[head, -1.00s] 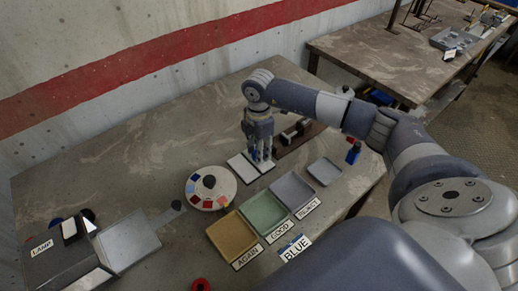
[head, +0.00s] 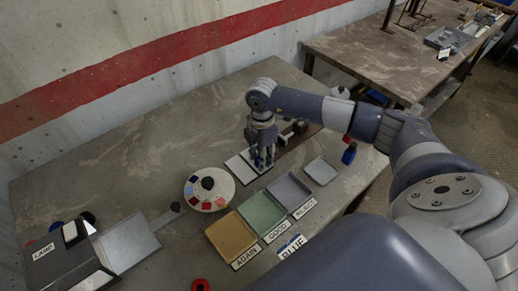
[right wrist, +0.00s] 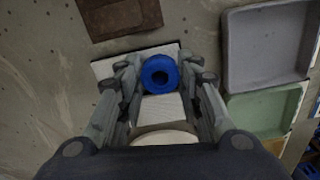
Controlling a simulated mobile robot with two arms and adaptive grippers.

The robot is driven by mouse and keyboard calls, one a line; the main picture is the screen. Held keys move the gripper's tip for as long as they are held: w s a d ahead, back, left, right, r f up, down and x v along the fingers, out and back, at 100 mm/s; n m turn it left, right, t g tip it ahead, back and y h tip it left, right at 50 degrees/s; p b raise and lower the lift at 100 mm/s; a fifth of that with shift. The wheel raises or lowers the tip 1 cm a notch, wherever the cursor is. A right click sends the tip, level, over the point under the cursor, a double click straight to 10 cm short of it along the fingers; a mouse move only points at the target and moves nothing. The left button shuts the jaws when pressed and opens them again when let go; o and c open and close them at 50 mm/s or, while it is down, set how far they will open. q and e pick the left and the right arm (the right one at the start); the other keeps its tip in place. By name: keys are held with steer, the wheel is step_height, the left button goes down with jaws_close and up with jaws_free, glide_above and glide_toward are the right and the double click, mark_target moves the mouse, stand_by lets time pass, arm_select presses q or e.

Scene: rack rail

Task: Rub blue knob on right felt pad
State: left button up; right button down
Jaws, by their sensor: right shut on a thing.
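The blue knob (right wrist: 160,74) shows in the right wrist view as a round ring with a dark centre. My right gripper (head: 263,163) is shut on it, with a finger on each side. Two white felt pads lie side by side: the left pad (head: 240,170) is mostly bare, and the right pad (right wrist: 106,68) lies under the gripper and knob. The left pad shows below the knob in the right wrist view (right wrist: 163,112). I cannot tell whether the knob touches the right pad. My left gripper is not in view.
A round disc (head: 220,187) with coloured patches stands left of the pads. Tan (head: 231,238), green (head: 262,213) and grey (head: 289,190) trays line the front, labelled AGAIN, GOOD and REJECT. A lamp box (head: 65,270) is at the left. A brown mat (right wrist: 118,16) lies beyond the pads.

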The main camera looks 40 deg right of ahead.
steer(key=shift+w+f, duration=0.1)
steer(key=shift+w+a+b, duration=0.1)
steer(key=shift+w+b, duration=0.55)
steer(key=shift+w, duration=0.65)
steer(key=shift+w+a+b, duration=0.1)
steer(key=shift+w+b, duration=0.65)
steer(key=shift+w, duration=0.5)
steer(key=shift+s+d+p, duration=0.2)
steer(key=shift+s+p, duration=1.2)
steer(key=shift+s, duration=0.5)
steer(key=shift+s+p, duration=0.4)
steer(key=shift+s, duration=0.5)
steer(key=shift+w+b, duration=0.3)
steer(key=shift+w, duration=0.2)
steer(key=shift+w+a+b, duration=0.2)
steer(key=shift+w+b, duration=0.95)
steer(key=shift+w, duration=1.15)
steer(key=shift+s+p, duration=0.25)
steer(key=shift+p, duration=0.15)
steer(key=shift+s+d+p, duration=0.15)
steer(key=shift+s+p, duration=0.6)
steer(key=shift+s, duration=0.55)
steer(key=shift+s+d+p, duration=0.1)
steer(key=shift+s+p, duration=0.65)
steer(key=shift+s, duration=0.55)
steer(key=shift+w+a+b, duration=0.2)
steer(key=shift+w+b, duration=1.05)
steer(key=shift+w, duration=1)
